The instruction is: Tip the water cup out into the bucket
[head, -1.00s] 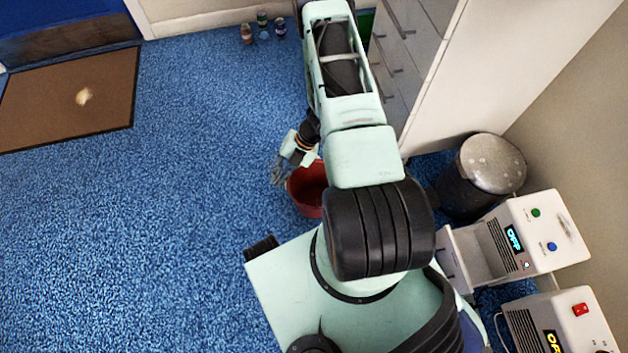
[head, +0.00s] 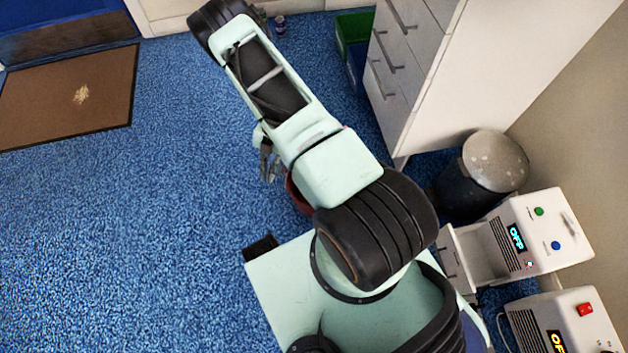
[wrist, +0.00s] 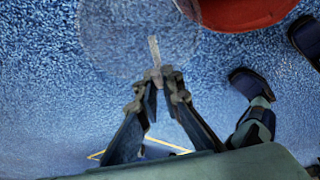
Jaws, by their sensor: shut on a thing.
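The clear water cup (wrist: 118,40) shows in the wrist view as a faint see-through round shape just beyond my fingertips. My gripper (wrist: 160,76) is shut on its edge or handle; I cannot tell which. The cup's tilt and contents are hard to make out. The red bucket (wrist: 243,10) is at the top right of the wrist view, beside the cup, which reaches close to its edge. In the head view my gripper (head: 270,168) hangs at the left of the bucket (head: 300,196), which is mostly hidden under my arm.
A white drawer cabinet (head: 425,75) and a grey bin (head: 485,170) stand at right, with two machines (head: 535,235) reading OFF. A green crate (head: 352,30) is by the cabinet. A brown mat (head: 65,100) lies at left. The blue floor at left is clear.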

